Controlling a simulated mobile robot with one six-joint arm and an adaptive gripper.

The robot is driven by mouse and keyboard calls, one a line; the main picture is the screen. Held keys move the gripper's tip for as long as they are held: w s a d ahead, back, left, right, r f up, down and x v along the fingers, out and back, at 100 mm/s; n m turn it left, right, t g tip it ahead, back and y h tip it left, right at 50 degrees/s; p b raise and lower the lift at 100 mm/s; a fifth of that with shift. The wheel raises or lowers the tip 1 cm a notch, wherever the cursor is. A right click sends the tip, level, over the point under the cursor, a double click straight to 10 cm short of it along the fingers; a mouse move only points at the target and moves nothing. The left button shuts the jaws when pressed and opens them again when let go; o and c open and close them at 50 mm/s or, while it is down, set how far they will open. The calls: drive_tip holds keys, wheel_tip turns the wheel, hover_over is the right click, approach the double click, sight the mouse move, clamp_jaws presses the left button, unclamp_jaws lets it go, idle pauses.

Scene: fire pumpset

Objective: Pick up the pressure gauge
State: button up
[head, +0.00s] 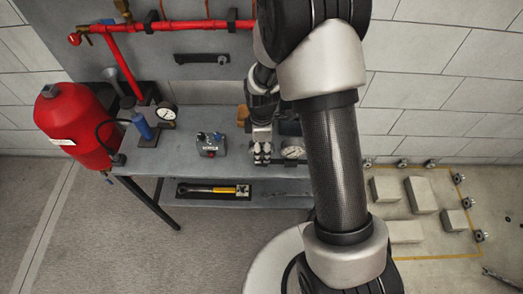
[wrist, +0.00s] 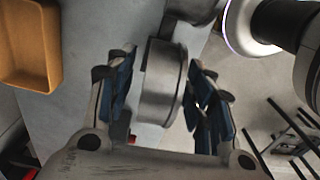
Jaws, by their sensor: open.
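The pressure gauge (head: 293,152) has a white round dial in the head view. It is on the grey bench, just right of my gripper (head: 262,155) and partly hidden by my arm. In the wrist view, a round grey metal body, seemingly the gauge (wrist: 161,85), shows edge-on between the two blue-padded fingers of my gripper (wrist: 158,70). The fingers are open, one on each side of it. I cannot tell whether either pad touches it. Its dial face is hidden in the wrist view.
Another gauge (head: 166,112) stands at the left of the bench. A grey box (head: 211,145) sits mid-bench, and a yellow-handled tool (head: 213,189) lies on the lower shelf. A red tank (head: 75,125) is at left. An orange-brown tray (wrist: 30,45) is near my gripper.

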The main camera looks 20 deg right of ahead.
drive_tip(key=shift+w+f, duration=0.1)
drive_tip(key=shift+f, duration=0.55)
drive_tip(key=shift+c, duration=0.3)
drive_tip(key=shift+r, duration=0.1)
clamp_jaws()
